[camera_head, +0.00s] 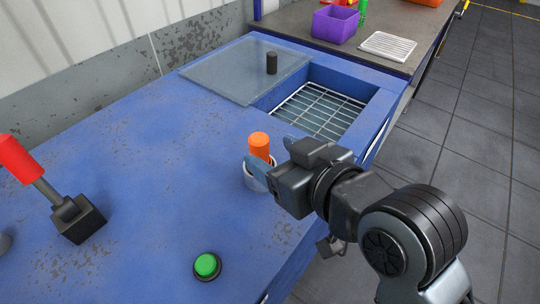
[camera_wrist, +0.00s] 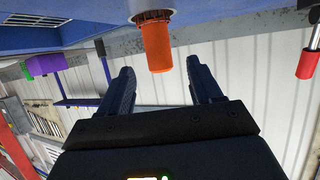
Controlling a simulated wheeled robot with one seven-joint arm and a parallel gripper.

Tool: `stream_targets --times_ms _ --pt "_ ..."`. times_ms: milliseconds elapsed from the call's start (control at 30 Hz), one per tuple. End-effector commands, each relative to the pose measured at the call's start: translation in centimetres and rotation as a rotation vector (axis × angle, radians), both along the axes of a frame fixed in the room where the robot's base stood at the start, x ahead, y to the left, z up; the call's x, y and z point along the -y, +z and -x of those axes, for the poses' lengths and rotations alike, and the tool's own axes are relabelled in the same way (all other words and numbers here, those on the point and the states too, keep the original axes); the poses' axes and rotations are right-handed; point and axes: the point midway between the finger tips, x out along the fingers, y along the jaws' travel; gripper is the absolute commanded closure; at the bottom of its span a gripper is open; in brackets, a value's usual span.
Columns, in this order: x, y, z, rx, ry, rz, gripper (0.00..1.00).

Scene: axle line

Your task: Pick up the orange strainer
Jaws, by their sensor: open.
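The orange strainer (camera_head: 259,143) stands upright on the blue bench, its lower part inside a pale round holder (camera_head: 250,182). The wrist view shows it upside down, with its orange handle (camera_wrist: 157,50) between my finger lines and a darker ribbed part at the holder's mouth (camera_wrist: 150,8). My gripper (camera_head: 268,152) is open and empty, coming from the right at the strainer's height. In the wrist view, the fingers of my gripper (camera_wrist: 163,72) are spread to both sides of the handle, with gaps. The head view partly hides the holder behind my gripper.
A recessed basin with a wire grid (camera_head: 322,110) and a glass lid with a black knob (camera_head: 271,63) lie behind. A red-handled lever (camera_head: 78,218) stands left and a green button (camera_head: 206,265) in front. A purple bin (camera_head: 334,25) stands at the back.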

Motion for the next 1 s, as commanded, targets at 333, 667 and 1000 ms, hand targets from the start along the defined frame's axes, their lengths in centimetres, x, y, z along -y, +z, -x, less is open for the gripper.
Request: stream_targets --times_ms 333,667,1000 --pt "-2.0 -1.2 -2.9 -0.001 0.000 0.001 0.36" --pt "-3.6 -2.6 -5.6 0.000 -0.002 0.000 0.36" --pt "-3.6 -2.7 -5.6 0.000 -0.002 0.000 0.48"
